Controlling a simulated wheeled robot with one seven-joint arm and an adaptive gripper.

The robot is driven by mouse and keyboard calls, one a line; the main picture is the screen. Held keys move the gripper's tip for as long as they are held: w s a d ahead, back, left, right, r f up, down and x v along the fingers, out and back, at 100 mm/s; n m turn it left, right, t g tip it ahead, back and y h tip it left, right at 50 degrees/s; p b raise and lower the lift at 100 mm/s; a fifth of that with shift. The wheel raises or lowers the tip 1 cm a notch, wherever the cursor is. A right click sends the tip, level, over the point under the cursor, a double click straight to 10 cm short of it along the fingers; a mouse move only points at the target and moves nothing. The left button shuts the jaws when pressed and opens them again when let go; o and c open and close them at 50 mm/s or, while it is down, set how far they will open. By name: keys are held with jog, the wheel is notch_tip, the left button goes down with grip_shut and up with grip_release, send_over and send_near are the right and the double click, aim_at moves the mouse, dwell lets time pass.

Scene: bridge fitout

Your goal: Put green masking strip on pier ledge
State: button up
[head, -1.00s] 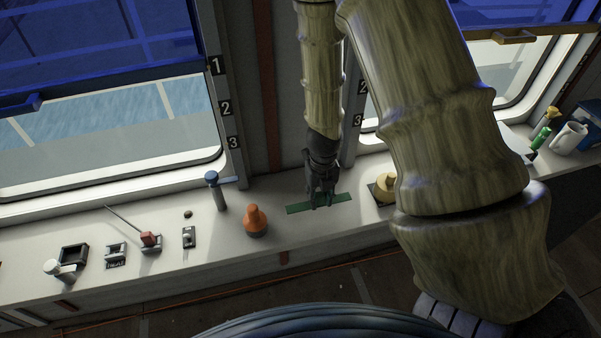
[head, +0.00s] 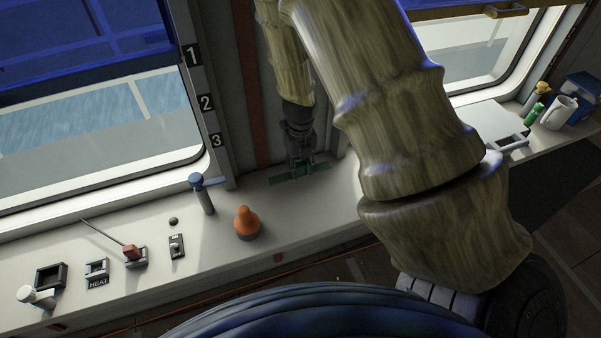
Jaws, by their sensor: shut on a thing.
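The green masking strip (head: 318,168) is a thin, flat, dark green bar in the head view, lying roughly level from left to right. My gripper (head: 302,172) points down and is shut on the strip near its middle, hiding that part. The strip is in front of the foot of the grey wall pier (head: 225,100) between the two windows, over the back of the white ledge (head: 215,245). I cannot tell whether it touches the ledge or hangs just above it.
Left of the strip stand an orange knob (head: 247,224) and a blue-topped lever (head: 202,193). Farther left are several switches and a red-handled lever (head: 132,252). A white mug (head: 558,113) and a green bottle (head: 534,112) stand far right. My arm hides the ledge's middle right.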

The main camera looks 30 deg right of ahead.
aim_at(299, 174)
jog(key=shift+w+a+f, duration=0.1)
jog(key=shift+w+f, duration=0.2)
jog(key=shift+f, duration=0.05)
jog(key=shift+f+b, duration=0.35)
jog(key=shift+b, duration=0.1)
jog(key=f+b, duration=0.2)
jog(key=shift+s+f+b, duration=0.1)
jog(key=shift+s+b, duration=0.1)
jog(key=shift+b, duration=0.1)
jog(key=shift+w+f+b, duration=0.1)
jog(key=shift+f+b, duration=0.2)
jog(key=shift+b, duration=0.1)
jog(key=shift+w+f, duration=0.15)
jog(key=shift+w, duration=0.1)
jog(key=shift+s, duration=0.15)
